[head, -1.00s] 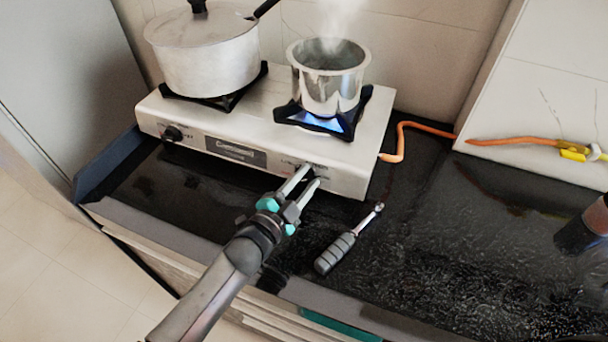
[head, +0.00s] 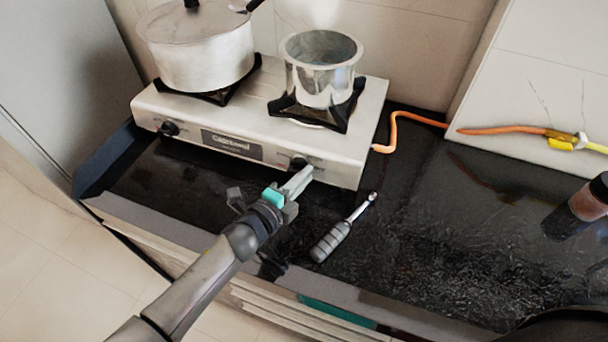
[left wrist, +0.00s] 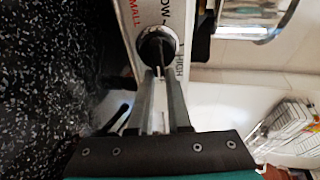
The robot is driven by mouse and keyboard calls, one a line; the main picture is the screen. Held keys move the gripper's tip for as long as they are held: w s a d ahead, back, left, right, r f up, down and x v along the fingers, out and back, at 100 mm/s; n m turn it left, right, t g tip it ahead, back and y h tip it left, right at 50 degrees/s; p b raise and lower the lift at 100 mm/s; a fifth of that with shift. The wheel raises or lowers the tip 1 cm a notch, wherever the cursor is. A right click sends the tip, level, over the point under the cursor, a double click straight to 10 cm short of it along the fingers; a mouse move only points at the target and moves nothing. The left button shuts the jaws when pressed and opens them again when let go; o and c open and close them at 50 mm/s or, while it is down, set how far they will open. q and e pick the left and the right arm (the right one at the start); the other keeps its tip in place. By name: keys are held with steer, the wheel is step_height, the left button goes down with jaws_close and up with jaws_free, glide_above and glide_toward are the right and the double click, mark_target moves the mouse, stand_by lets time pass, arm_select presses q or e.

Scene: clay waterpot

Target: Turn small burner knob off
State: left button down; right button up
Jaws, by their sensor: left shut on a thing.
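The small burner knob (head: 298,163) is black and sits at the right of the stove's front panel. It also shows in the left wrist view (left wrist: 157,45), next to the printed words SMALL, LOW and HIGH. My left gripper (head: 307,172) is shut on the knob, its two fingers meeting the knob's front in the wrist view. The small burner (head: 343,118), under an open metal pot (head: 322,80), shows no flame. My right gripper is not in view.
A large lidded pot (head: 200,50) stands on the left burner, with its own knob (head: 169,128) at the panel's left. A grey-handled tool (head: 332,242) lies on the black counter right of my gripper.

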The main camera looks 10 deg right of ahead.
arm_select(q)
steer(key=shift+w+a+y, duration=0.3)
steer(key=shift+w+a, duration=0.15)
steer(key=shift+a, duration=0.1)
steer(key=c, duration=0.9)
jaws_free()
steer(key=o, duration=0.3)
steer(key=shift+f, duration=0.1)
steer(key=shift+o, duration=0.5)
steer(key=shift+s+d, duration=0.15)
steer(key=shift+d, duration=0.05)
steer(key=p+v, duration=0.2)
steer(key=v, duration=1.3)
steer(key=shift+a, duration=0.2)
